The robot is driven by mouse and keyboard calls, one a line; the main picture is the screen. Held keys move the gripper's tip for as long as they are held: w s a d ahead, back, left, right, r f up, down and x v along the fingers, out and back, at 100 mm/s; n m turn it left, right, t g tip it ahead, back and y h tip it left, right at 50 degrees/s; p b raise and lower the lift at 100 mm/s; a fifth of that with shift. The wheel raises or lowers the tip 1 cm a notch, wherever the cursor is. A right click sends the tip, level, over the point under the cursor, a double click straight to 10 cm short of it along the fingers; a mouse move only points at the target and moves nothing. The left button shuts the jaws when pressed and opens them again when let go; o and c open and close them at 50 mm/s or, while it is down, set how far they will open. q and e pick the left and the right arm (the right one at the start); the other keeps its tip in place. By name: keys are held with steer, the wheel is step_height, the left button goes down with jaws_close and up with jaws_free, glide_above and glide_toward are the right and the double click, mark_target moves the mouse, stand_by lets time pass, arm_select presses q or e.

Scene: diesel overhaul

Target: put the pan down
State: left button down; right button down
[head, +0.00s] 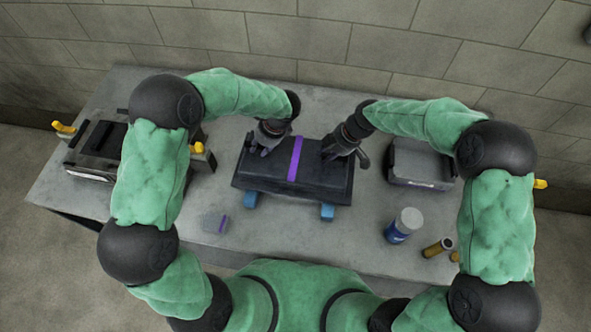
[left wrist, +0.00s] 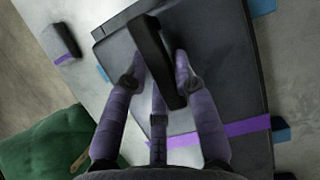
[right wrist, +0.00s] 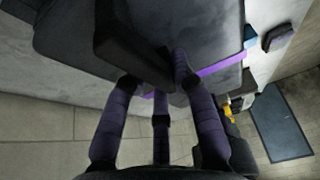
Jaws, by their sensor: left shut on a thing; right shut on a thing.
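The pan (head: 262,172) is a dark, wide rectangular piece with a purple stripe across its middle, at the centre of the bench. Blue blocks (head: 327,212) (head: 249,200) show under its near edge; I cannot tell whether it touches them. My left gripper (head: 266,142) is shut on a dark upright grip of the pan (left wrist: 215,50), left of the stripe. My right gripper (head: 342,152) is shut on another dark grip of the pan (right wrist: 215,30), right of the stripe. The arms hide part of the pan's far side.
A dark box with yellow handles (head: 92,160) stands on the bench at left. A grey box (head: 420,165) stands at right. A blue and white bottle (head: 403,225) and brass cylinders (head: 438,248) are front right. A small clear piece (head: 214,223) lies front left.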

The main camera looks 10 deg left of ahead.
arm_select(q)
steer(key=shift+f+b, duration=0.45)
steer(key=shift+f, duration=0.1)
arm_select(e)
steer(key=shift+w+f, duration=0.2)
steer(key=shift+f, duration=0.2)
arm_select(q)
steer(key=c, duration=1)
jaws_free()
steer(key=shift+s+r, duration=0.1)
arm_select(e)
steer(key=c, duration=1)
jaws_free()
steer(key=shift+s, duration=0.2)
arm_select(q)
steer(key=v, duration=1.2)
arm_select(e)
steer(key=v, duration=1.2)
